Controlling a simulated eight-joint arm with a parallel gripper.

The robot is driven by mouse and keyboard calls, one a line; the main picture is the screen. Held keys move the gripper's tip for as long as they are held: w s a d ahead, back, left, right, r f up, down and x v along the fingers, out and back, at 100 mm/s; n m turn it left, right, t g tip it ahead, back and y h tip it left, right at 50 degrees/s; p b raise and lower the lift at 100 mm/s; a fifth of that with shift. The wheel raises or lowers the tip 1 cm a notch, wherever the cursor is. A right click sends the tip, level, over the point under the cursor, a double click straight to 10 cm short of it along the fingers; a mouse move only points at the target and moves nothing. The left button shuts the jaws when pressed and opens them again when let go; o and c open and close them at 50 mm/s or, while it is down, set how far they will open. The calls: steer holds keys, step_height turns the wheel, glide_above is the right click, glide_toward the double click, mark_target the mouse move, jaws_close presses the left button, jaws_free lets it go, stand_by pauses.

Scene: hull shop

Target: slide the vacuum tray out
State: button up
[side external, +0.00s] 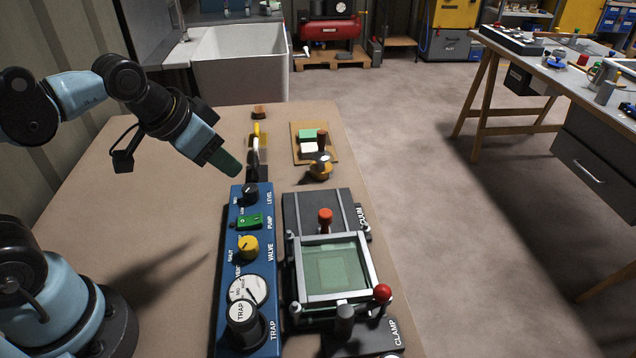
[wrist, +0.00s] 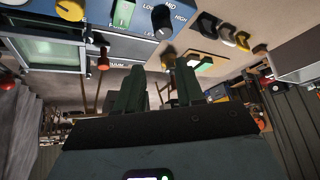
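The vacuum tray unit stands right of the blue control panel (side external: 243,290) in the side external view. It has a dark slotted base (side external: 300,208) partly lettered "...CUUM", and a pale frame (side external: 340,240) around a greenish window (side external: 333,268). A red knob (side external: 325,216) stands behind the frame. A red ball (side external: 382,292) sits at its front right, near the "CLAMP" lettering. The frame and window (wrist: 42,55) also show at upper left in the wrist view. My gripper (side external: 228,165) is above the table, behind and left of the unit, touching nothing visible. Its green fingers (wrist: 160,85) are apart and empty.
Behind are a small board with blocks (side external: 330,150) and several hand tools (side external: 257,145). The table's left side is clear.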

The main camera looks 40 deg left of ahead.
steer(key=w+d+r+m+g, duration=0.3)
steer(key=w+d+m, duration=0.25)
steer(key=m, duration=0.25)
steer(key=m+g, duration=0.3)
steer(key=m, duration=0.5)
glide_toward(325, 212)
step_height(325, 212, down, 9)
steer(key=shift+w+d+f, duration=0.1)
steer(key=shift+w, duration=0.05)
jaws_close()
